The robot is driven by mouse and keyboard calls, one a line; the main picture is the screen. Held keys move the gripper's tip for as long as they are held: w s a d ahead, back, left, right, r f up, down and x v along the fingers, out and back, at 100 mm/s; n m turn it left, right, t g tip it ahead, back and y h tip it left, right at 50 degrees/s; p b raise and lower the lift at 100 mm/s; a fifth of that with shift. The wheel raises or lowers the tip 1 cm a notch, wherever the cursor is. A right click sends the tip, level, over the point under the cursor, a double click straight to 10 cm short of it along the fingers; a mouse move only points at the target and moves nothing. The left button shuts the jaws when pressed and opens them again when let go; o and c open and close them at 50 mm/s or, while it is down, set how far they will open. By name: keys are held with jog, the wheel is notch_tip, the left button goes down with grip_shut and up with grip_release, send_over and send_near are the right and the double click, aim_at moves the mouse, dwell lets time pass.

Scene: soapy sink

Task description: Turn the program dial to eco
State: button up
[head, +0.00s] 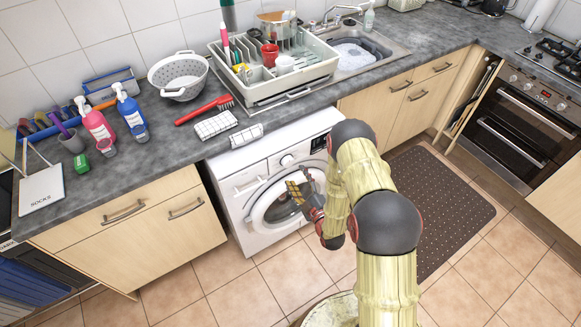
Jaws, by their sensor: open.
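The white washing machine (230,171) stands under the counter, between wooden cabinets. Its program dial (287,160) is a small round knob on the upper front panel, left of a dark display (318,144). The dial's markings are too small to read, so I cannot tell its setting. My gripper (298,187) is in front of the round door (262,212), below the dial and apart from it. It is open, with nothing seen between its fingers. My arm hides the right part of the machine's front.
The dark counter (160,135) overhangs the machine, with folded checked cloths (215,125) and a red brush (205,109) near its edge. A dish rack (300,75) stands behind. Cabinet handles (186,208) stick out at left. The tiled floor (215,285) in front is clear.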

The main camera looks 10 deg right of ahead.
aim_at(289, 164)
jog(key=w, duration=0.4)
jog(key=w+a+b, duration=0.1)
jog(key=w, duration=0.1)
jog(key=shift+w+a, duration=0.1)
jog(key=shift+w, duration=0.2)
jog(key=shift+c, duration=0.8)
jog(key=c, duration=1)
